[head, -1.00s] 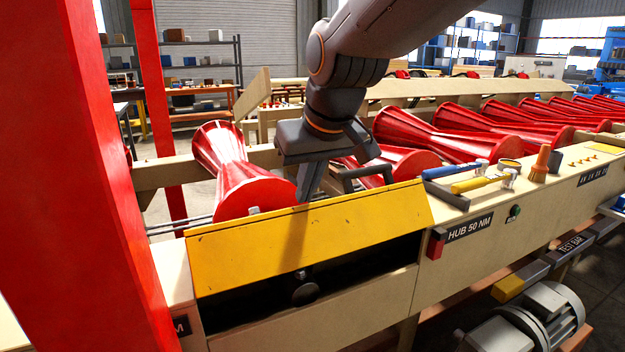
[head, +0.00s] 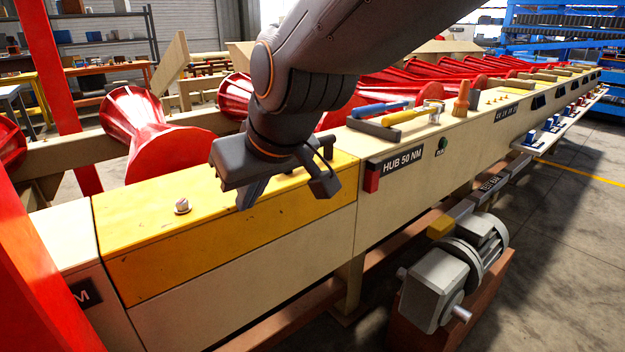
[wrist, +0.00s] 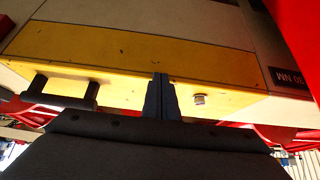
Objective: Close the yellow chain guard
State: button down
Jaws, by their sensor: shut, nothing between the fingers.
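The yellow chain guard (head: 170,245) lies down over the housing in the head view. Its yellow top and front face cover the dark opening, and no gap shows along its lower edge. A bolt head (head: 182,206) sits on its top to the left, and its dark handle (head: 328,146) partly shows behind my gripper. In the wrist view the guard (wrist: 130,45) fills the upper middle, with the handle (wrist: 60,92) left and the bolt (wrist: 198,98) right. My gripper (head: 250,196) is shut and empty, just over the guard's top; I cannot tell whether it touches. Its fingertips also show in the wrist view (wrist: 160,78).
Red rollers (head: 160,135) stand behind the guard. A grey motor (head: 445,280) sits below. A red post (head: 35,275) rises close at left.

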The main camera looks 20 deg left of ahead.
notch_tip(320, 180, up, 4)
jog(key=p, duration=0.3)
jog(key=s+d+f+b, duration=0.25)
jog(key=s+d, duration=0.25)
jog(key=d, duration=0.3)
jog(key=w+d+f+m+h+p, duration=0.1)
jog(key=w+d+f+m+h, duration=0.25)
jog(key=d, duration=0.65)
jog(key=w+d+f+m+h+p, duration=0.1)
jog(key=w+d+f+m, duration=0.2)
jog(key=w+d+f, duration=0.5)
jog(key=s+d+f+m+g+h+p, duration=0.1)
jog(key=s+d+f+m+g, duration=0.1)
jog(key=d, duration=0.7)
jog(key=s+d+f+m+g+h, duration=0.1)
jog(key=s+d, duration=0.4)
jog(key=d, duration=0.5)
jog(key=shift+s+f+m+g+p, duration=0.15)
jog(key=shift+f+m+g+p, duration=0.25)
jog(key=shift+f+m, duration=0.55)
jog(key=shift+a+r, duration=0.15)
jog(key=shift+r, duration=0.1)
